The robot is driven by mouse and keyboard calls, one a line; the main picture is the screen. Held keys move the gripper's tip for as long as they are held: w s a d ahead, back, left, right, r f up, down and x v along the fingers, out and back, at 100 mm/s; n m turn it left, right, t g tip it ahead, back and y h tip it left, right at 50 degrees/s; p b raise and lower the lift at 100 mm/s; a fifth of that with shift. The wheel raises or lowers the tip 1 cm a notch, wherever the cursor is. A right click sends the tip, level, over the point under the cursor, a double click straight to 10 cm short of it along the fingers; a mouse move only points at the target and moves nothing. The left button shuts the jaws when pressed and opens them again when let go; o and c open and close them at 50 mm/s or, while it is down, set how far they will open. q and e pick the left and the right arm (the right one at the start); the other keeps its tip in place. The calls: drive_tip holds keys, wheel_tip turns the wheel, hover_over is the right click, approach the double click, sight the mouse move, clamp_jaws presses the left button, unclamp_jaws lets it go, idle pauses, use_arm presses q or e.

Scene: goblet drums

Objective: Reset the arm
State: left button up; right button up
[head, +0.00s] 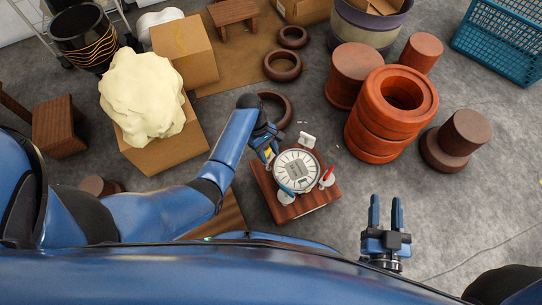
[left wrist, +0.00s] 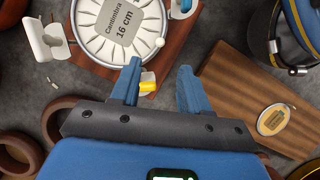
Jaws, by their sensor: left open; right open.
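My left gripper (head: 269,153) is open at the upper left edge of a round white disc (head: 297,171). The disc lies on a square wooden block (head: 311,205) with white brackets around it. In the left wrist view, my open left fingers (left wrist: 159,78) point at the near edge of the disc (left wrist: 112,32), which has a label with "16 cm". A small yellow piece (left wrist: 148,87) shows beside the left finger; I cannot tell whether it touches. My right gripper (head: 386,207) is open and empty above bare floor, to the lower right of the block.
Orange-red rings (head: 375,133) are stacked to the right, beside brown cylinders (head: 355,65). A cream lump (head: 142,92) sits on a cardboard box (head: 165,153) at left. Brown rings (head: 283,66) lie behind the block. A blue crate (head: 500,35) stands far right. Floor around my right gripper is clear.

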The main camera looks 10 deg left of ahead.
use_arm(q)
drive_tip(key=shift+a+r, duration=0.15)
drive_tip(key=shift+r, duration=0.1)
idle(0.4)
